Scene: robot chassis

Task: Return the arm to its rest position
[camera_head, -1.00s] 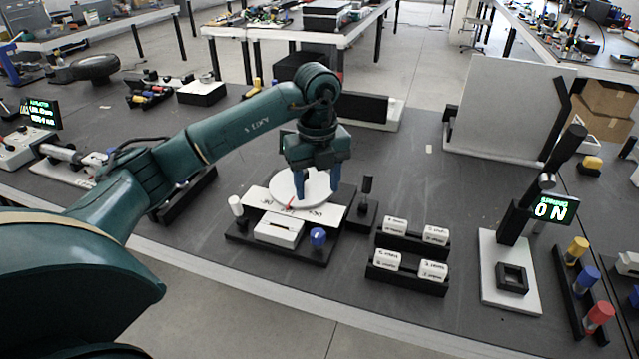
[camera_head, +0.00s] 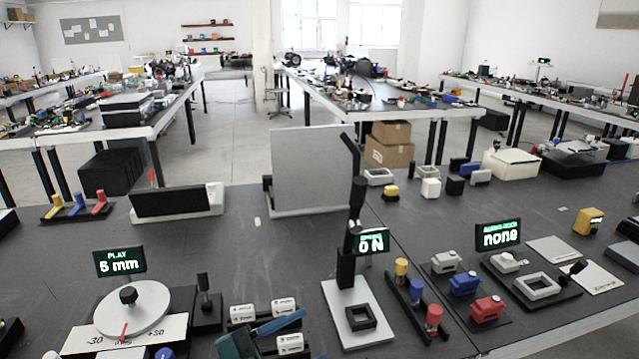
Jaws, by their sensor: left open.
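My left gripper (camera_head: 262,334) shows only in part at the bottom edge. Its teal body and a blue finger lie in front of the small rack of white labelled blocks (camera_head: 243,312) and hide part of it. It is apart from the white round dial (camera_head: 150,299), which has a black knob (camera_head: 128,295) and a red pointer over a plate marked -30 and +30. I see nothing held in it. My right gripper is not in view.
A "PLAY 5 mm" display (camera_head: 120,261) stands behind the dial. To the right are a stand with a "0 N" display (camera_head: 371,241) and a rack of coloured cylinders (camera_head: 416,290). A grey upright panel (camera_head: 312,168) stands farther back.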

